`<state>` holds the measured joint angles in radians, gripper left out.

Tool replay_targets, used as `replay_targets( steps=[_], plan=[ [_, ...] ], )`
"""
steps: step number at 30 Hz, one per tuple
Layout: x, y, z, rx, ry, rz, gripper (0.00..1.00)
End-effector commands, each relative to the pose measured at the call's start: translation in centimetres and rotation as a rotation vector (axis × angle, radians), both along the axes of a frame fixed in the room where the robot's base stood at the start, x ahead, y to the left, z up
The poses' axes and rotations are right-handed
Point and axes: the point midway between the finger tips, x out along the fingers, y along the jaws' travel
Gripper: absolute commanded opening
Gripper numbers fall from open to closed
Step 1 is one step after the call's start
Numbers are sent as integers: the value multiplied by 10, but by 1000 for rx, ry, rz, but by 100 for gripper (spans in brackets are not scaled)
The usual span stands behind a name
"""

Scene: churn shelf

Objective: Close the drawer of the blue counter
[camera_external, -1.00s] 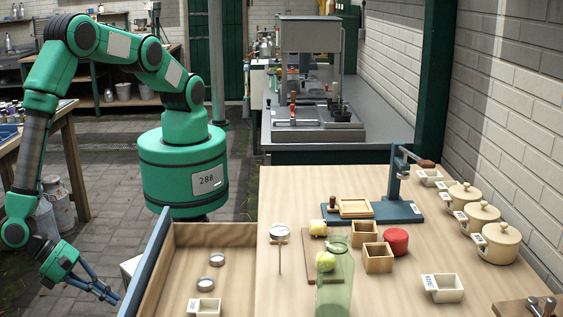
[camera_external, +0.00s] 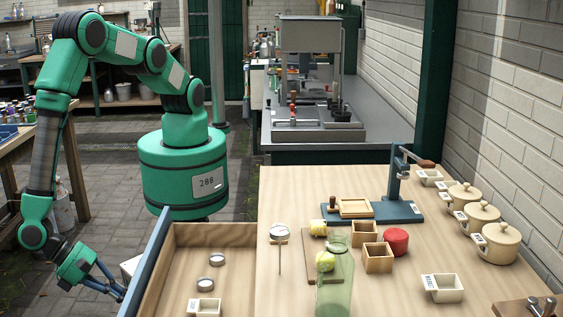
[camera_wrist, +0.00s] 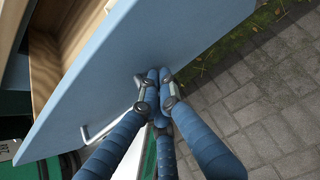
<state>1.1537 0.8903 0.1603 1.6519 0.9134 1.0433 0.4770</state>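The drawer (camera_external: 222,232) of the counter is pulled out to the left in the external view. Its blue front panel (camera_external: 146,262) stands clear of the wooden counter top (camera_external: 400,285). Two small round metal lids and a small labelled white box lie inside it. In the wrist view the blue front panel (camera_wrist: 140,60) fills the upper middle, with a metal handle (camera_wrist: 98,132) on its face. My gripper (camera_external: 121,294) is just left of the panel, and its fingertips (camera_wrist: 160,82) lie close together at the panel face. Whether they touch it is unclear.
On the counter stand a green glass bottle (camera_external: 335,285), small wooden boxes (camera_external: 378,258), a red round pot (camera_external: 396,241), lidded jars (camera_external: 497,243) and a blue stand (camera_external: 400,212). Paved floor (camera_wrist: 270,110) lies open beside the drawer front.

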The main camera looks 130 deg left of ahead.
Motion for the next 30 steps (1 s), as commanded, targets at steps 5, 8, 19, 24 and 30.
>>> replay_targets(
  steps=[5,8,19,24,30],
  plan=[
    [10,11,0,0,0,1,0],
    [21,22,1,0,0,4,0],
    [84,85,1,0,0,4,0],
    [118,119,0,0,0,4,0],
    [157,158,0,0,0,4,0]
  ],
)
